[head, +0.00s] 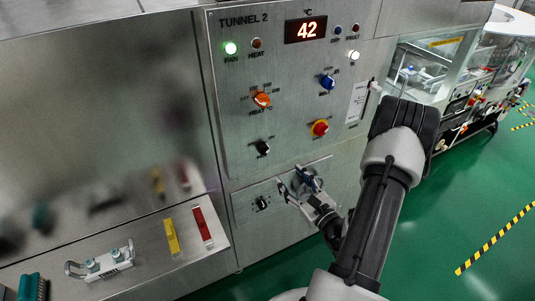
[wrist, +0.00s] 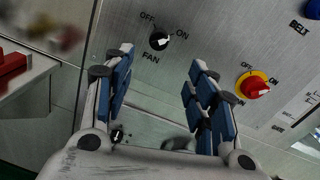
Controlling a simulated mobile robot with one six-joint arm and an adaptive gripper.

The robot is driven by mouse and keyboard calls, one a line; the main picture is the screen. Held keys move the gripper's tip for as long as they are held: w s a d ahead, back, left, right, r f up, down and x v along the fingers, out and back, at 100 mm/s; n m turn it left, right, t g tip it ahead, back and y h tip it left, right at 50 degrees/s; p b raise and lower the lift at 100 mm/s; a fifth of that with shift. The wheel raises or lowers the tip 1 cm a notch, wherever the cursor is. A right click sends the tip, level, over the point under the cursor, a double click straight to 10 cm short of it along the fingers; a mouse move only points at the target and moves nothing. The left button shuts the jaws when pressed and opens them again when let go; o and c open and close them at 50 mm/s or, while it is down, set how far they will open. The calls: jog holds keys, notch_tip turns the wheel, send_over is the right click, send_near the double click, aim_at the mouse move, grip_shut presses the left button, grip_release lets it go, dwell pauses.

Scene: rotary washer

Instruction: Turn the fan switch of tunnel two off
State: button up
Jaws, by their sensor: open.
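The fan switch (head: 263,147) is a small black rotary knob at the lower left of the steel Tunnel 2 panel (head: 235,110). In the wrist view the fan switch (wrist: 159,41) has OFF at its upper left, ON at its right and FAN below. Its white pointer faces right, toward ON. The green FAN lamp (head: 231,48) is lit. My gripper (head: 292,179) is open and empty, below and right of the switch in the head view. In the wrist view the switch lies just beyond and between the fingertips of my gripper (wrist: 161,60), apparently untouched.
A red knob on a yellow ring (head: 320,128) sits right of the fan switch. An orange knob (head: 262,99) and a blue knob (head: 327,82) are above. Another black knob (head: 262,204) is on the lower panel. A steel ledge (head: 150,245) juts out at left.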

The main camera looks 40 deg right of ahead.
aim_at(267, 152)
jog(key=w, duration=0.4)
jog(key=w+d, duration=0.1)
jog(key=w, duration=0.4)
jog(key=w+d+b, duration=0.1)
jog(key=w, duration=0.4)
jog(key=shift+d, duration=0.15)
jog(key=shift+c, duration=0.6)
jog(key=shift+s, duration=0.1)
jog(key=c, duration=1)
